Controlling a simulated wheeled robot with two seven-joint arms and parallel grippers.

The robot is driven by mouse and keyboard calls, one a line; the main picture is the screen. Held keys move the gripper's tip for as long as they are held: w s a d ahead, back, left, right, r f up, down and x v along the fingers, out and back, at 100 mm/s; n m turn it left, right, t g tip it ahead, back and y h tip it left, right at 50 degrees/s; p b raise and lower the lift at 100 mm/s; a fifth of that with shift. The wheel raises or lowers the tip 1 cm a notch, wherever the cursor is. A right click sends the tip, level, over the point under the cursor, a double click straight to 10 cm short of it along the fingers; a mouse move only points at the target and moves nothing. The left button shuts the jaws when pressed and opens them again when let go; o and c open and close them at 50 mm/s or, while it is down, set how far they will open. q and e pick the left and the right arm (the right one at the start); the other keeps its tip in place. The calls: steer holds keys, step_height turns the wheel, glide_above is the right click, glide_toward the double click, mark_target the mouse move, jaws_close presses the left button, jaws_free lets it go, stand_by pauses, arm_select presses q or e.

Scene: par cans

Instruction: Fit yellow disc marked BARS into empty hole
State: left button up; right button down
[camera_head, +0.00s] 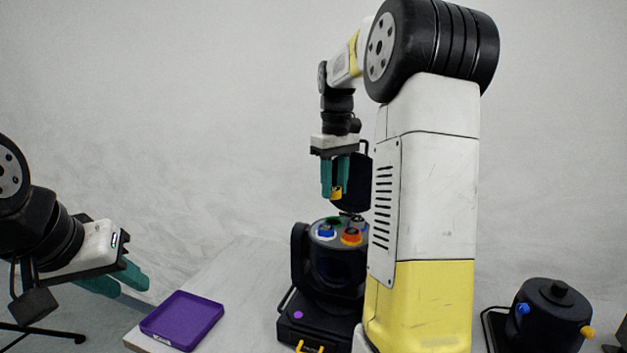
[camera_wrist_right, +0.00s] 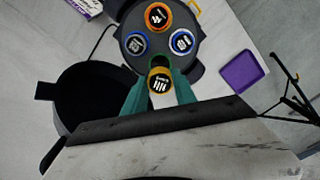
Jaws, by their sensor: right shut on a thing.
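My right gripper (camera_head: 336,186) is shut on the yellow disc (camera_head: 337,193) and holds it above the black can's round top (camera_head: 340,228). In the right wrist view, the yellow disc (camera_wrist_right: 160,81) sits between the teal fingers, its dark face showing white bar-like strokes. In the head view a green patch (camera_head: 333,220) shows on the top's far side. My left gripper (camera_head: 122,281) is open and empty, left of the tray.
A purple tray (camera_head: 182,319) lies on the table at the left. A second black can (camera_head: 550,315) with blue and yellow knobs stands at the right. My right arm hides part of the first can. The table (camera_head: 232,270) between tray and can is clear.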

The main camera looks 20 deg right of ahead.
glide_above(334, 224)
steer(key=shift+w+f, duration=0.1)
steer(key=shift+f, duration=2.7)
steer(key=shift+f, duration=0.65)
steer(key=c, duration=0.9)
jaws_free()
